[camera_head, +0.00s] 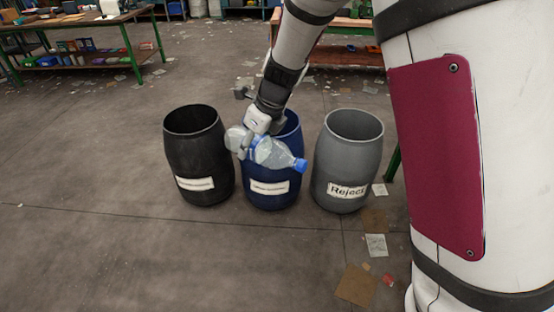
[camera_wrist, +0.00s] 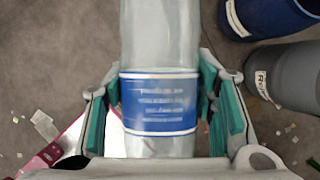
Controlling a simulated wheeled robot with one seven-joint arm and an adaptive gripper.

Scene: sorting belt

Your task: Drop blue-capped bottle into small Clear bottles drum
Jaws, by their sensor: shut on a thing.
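The clear plastic bottle (camera_head: 272,153) has a blue cap (camera_head: 300,165) and is held roughly lengthwise, its cap to the right and a little lower. My gripper (camera_head: 250,143) is shut on it around its middle. In the wrist view the bottle (camera_wrist: 159,45) runs between the two fingers, with its blue label (camera_wrist: 158,103) between them. In the head view the bottle shows in front of the upper part of the blue drum (camera_head: 270,198). A black drum (camera_head: 200,150) stands to the left; its label and the blue drum's are too small to read.
A grey drum (camera_head: 345,150) labelled Reject stands right of the blue one. The grey drum (camera_wrist: 300,80) and blue drum (camera_wrist: 270,15) also show in the wrist view. Paper and cardboard scraps (camera_head: 357,285) lie on the floor. A green-legged table (camera_head: 80,35) stands back left.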

